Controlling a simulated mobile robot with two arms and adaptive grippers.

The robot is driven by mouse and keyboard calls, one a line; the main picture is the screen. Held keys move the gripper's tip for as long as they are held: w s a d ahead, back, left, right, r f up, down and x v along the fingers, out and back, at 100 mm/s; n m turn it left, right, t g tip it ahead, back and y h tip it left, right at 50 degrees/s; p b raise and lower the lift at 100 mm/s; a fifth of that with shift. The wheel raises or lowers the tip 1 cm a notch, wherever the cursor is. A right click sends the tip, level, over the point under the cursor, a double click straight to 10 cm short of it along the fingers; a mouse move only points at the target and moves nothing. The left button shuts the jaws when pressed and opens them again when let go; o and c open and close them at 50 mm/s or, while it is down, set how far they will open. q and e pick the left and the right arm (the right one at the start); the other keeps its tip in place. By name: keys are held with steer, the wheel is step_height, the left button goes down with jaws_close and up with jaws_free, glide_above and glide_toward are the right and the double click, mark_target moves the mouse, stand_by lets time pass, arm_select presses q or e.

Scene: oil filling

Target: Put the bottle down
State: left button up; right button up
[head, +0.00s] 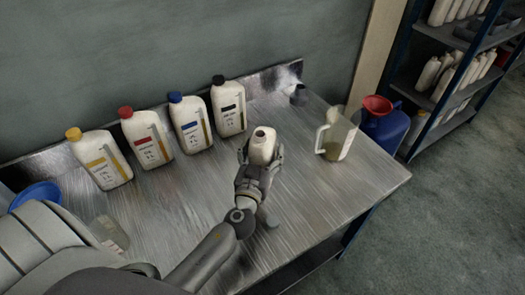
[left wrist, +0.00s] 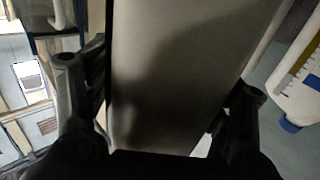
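In the head view, a white bottle (head: 262,148) with an open, capless mouth is in my left gripper (head: 258,172), over the middle of the metal table (head: 325,210). The bottle's mouth points up. The gripper's fingers wrap its sides and hide much of its lower part. I cannot tell whether its base touches the table. In the left wrist view, the bottle's broad grey, shaded side (left wrist: 175,75) fills the space between the two fingers (left wrist: 160,100). My right gripper is in neither view.
Bottles with yellow (head: 102,160), red (head: 146,138), blue (head: 191,124) and black (head: 229,108) caps stand along the back. A clear jug (head: 338,136) stands right, near a blue container with a red funnel (head: 377,105). A small dark object (head: 300,95) lies behind. The table's front right is clear.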

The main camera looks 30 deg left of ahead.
arm_select(q)
steer(key=b+v, duration=0.5)
steer(key=v, duration=0.7)
stand_by(0.6)
